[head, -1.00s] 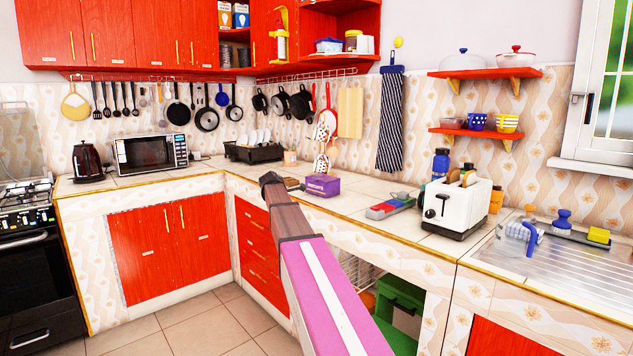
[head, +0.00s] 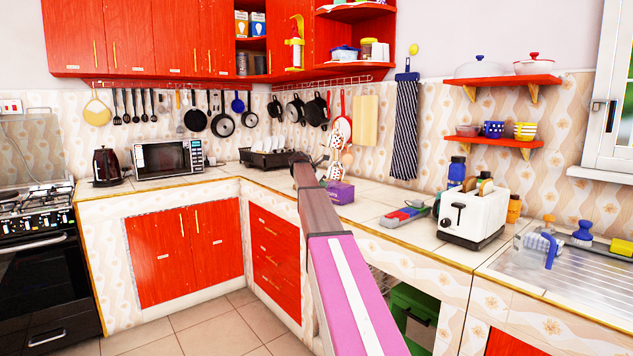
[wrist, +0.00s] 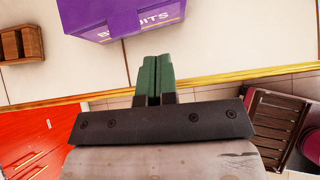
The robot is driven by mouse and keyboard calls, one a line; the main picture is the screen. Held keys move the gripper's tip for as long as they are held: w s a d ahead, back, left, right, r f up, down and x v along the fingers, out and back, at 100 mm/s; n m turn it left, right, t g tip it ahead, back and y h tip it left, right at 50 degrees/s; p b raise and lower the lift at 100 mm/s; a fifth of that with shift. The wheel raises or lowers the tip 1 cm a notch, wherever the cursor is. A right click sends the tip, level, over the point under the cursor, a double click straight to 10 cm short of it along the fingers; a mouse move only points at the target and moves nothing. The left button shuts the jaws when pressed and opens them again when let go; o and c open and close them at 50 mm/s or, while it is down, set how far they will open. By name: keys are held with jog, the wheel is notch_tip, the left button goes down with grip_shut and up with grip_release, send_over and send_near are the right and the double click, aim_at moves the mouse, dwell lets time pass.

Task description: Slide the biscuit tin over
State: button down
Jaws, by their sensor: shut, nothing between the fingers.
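The biscuit tin is a purple box (head: 341,192) on the tiled counter, right of the end of my arm in the head view. In the wrist view the biscuit tin (wrist: 125,18) is at the top, with the letters "UITS" partly readable on its side. My gripper (wrist: 154,62) shows in the wrist view with its two green fingers together and nothing between them. The fingertips point toward the tin, with a gap of bare counter between. In the head view my arm hides the gripper's fingers.
A brown wooden object (wrist: 21,43) lies on the counter left of the tin in the wrist view. A dish rack (head: 268,157) stands behind, and a toaster (head: 473,214) stands to the right. Counter between tin and toaster is partly clear.

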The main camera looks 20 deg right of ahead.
aim_at(335, 191)
jog(key=d, duration=0.1)
jog(key=w+d+f, duration=0.1)
jog(key=d, duration=0.1)
jog(key=shift+w+d+f, duration=0.15)
jog(key=shift+w+d, duration=0.05)
jog(key=shift+d, duration=0.1)
jog(key=shift+w+d, duration=0.15)
jog(key=shift+d, duration=0.6)
jog(key=w+d, duration=0.3)
jog(key=d, duration=0.5)
jog(key=w+d, duration=0.2)
jog(key=d, duration=0.6)
jog(key=w+d, duration=0.3)
jog(key=d, duration=0.6)
jog(key=shift+w, duration=0.35)
jog(key=shift+s+a, duration=0.2)
jog(key=shift+a, duration=0.1)
